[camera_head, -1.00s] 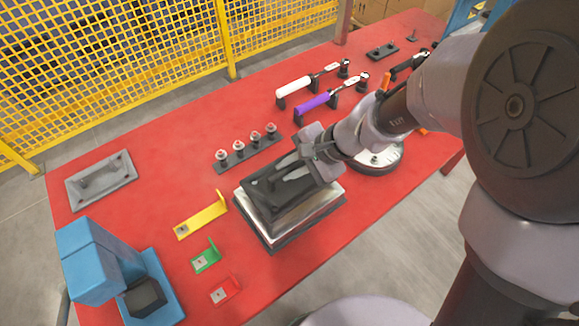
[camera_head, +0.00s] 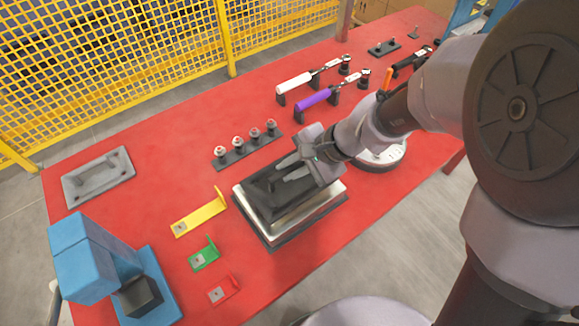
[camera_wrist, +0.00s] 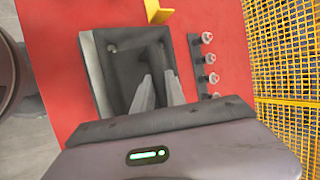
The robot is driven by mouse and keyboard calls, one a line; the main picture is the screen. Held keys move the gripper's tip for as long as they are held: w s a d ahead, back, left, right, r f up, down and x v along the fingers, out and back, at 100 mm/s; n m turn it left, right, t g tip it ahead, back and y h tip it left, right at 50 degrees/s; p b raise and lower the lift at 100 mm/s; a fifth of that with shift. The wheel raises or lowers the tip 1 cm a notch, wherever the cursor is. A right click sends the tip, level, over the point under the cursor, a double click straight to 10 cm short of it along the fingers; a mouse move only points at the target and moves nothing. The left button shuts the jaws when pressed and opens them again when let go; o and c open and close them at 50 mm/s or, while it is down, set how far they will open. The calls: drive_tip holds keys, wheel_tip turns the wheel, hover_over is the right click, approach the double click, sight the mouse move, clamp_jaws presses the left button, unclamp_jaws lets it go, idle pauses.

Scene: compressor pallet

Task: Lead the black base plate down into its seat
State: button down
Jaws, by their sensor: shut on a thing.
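The black base plate (camera_head: 262,197) is a dark, shallow tray-like plate with a raised rim. It lies over a silver block (camera_head: 300,221) near the table's front edge, its rim roughly in line with the block's edges. I cannot tell whether it is fully down. My gripper (camera_head: 290,172) reaches in from the right and is shut on the plate. In the wrist view the two grey fingers (camera_wrist: 157,92) extend over the plate's dark inside (camera_wrist: 125,68). A pale strip of the block (camera_wrist: 96,75) shows along the plate's left side. The exact grip point is hard to see.
On the red table (camera_head: 150,150) stand a grey tray (camera_head: 98,178), a blue press (camera_head: 100,265), yellow (camera_head: 200,215), green (camera_head: 205,255) and red (camera_head: 222,290) brackets, and a rack of knobs (camera_head: 245,146). White (camera_head: 297,83) and purple (camera_head: 315,99) tools stand behind. A yellow fence bounds the back.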

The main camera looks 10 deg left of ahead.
drive_tip(key=shift+f+b, duration=1.5)
drive_tip(key=shift+b, duration=0.1)
drive_tip(key=c, duration=1.3)
unclamp_jaws()
drive_tip(key=p+v, duration=0.8)
drive_tip(key=v, duration=0.9)
drive_tip(key=shift+s+d+r, duration=0.1)
drive_tip(key=shift+d+r, duration=0.05)
